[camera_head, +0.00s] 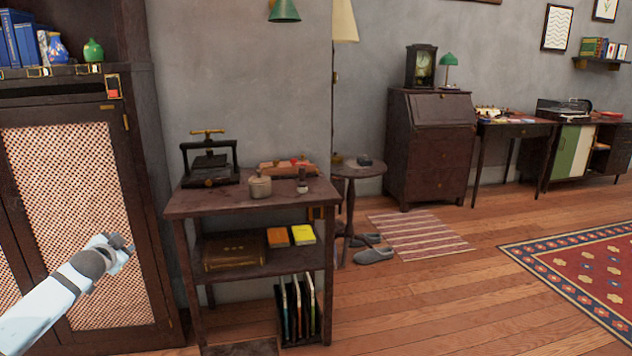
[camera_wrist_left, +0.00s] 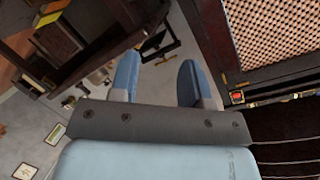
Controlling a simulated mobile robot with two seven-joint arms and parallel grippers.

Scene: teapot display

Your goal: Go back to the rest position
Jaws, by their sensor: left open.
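My left gripper (camera_head: 124,243) is at the lower left of the head view, in front of the dark cabinet's woven door panel, left of the small table. In the left wrist view its two blue fingers (camera_wrist_left: 157,75) stand apart with nothing between them. It is open and empty. My right gripper shows in neither view.
The dark cabinet (camera_head: 136,205) with woven doors stands at the left. The small wooden table (camera_head: 215,203) bears a black press (camera_head: 209,168), a small lidded pot (camera_head: 260,187) and an open book-like item (camera_head: 288,167).

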